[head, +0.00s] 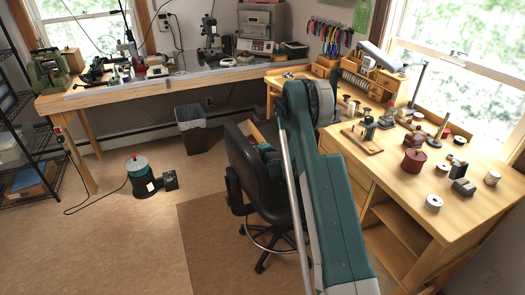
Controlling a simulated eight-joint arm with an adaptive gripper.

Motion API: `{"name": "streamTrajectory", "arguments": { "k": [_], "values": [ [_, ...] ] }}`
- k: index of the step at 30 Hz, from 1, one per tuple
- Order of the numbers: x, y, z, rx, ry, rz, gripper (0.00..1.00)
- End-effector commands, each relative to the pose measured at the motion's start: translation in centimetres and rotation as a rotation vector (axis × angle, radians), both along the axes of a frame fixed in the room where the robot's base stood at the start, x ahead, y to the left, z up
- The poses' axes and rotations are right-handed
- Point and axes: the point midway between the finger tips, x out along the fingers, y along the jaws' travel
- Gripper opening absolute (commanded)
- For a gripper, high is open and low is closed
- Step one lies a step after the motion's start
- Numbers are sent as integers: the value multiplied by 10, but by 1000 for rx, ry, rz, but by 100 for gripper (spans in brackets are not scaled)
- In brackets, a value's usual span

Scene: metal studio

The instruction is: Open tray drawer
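A slanted light-wood piece (261,134) shows just left of my arm, above the black chair. It may be part of a tray drawer, but my arm hides most of it and I cannot tell whether it is pulled out. A small teal part beside it looks like part of my arm. My gripper's fingers do not show; they are hidden behind the arm or chair.
A black swivel chair (264,185) stands close against my arm. Tools and spools crowd the right benchtop. A long bench (150,88) runs along the back wall, with a bin (192,130) below. A teal canister (140,178) stands on the open floor at left.

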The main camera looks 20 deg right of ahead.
Motion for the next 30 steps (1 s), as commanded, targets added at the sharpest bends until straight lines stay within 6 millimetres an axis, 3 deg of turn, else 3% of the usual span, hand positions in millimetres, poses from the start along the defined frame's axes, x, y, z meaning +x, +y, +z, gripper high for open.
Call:
{"name": "streamTrajectory", "arguments": {
  "k": [2,3,6,20,30],
  "values": [
    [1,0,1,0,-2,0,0],
    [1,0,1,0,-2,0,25],
    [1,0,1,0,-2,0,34],
    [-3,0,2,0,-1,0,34],
    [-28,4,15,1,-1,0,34]
  ]
}}
